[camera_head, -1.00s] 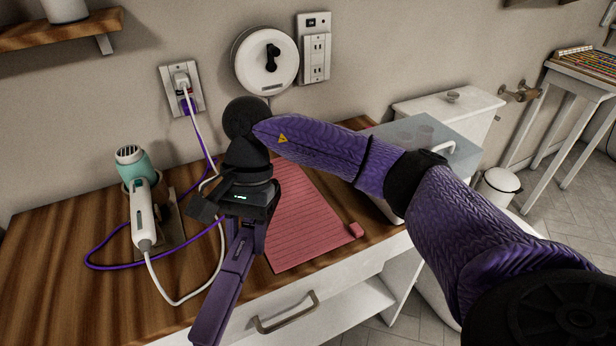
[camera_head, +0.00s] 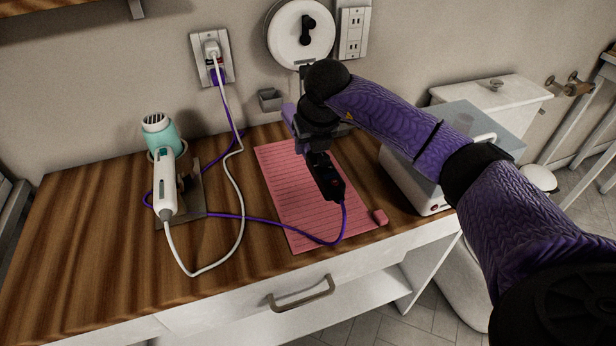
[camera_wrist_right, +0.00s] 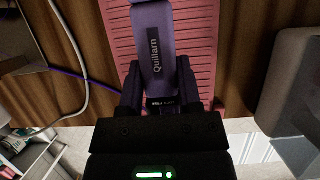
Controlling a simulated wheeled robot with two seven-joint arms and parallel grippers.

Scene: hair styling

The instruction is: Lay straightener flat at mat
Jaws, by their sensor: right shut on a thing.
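The purple straightener (camera_wrist_right: 157,45) is in my right gripper (camera_head: 316,148), whose fingers are shut on both sides of its body in the right wrist view (camera_wrist_right: 160,80). Its black handle end (camera_head: 328,183) points toward the front of the counter, with a purple cord leaving it. Its purple part (camera_head: 290,116) points toward the wall, mostly hidden by my wrist. The pink mat (camera_head: 278,175) lies on the wooden counter beneath the straightener. I cannot tell whether the straightener touches the mat. My left gripper is not in view.
A white and teal hair dryer (camera_head: 164,165) stands in a holder left of the mat, with a white cord (camera_head: 237,185) looping across the counter. A grey-white box (camera_head: 415,185) stands right of the mat.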

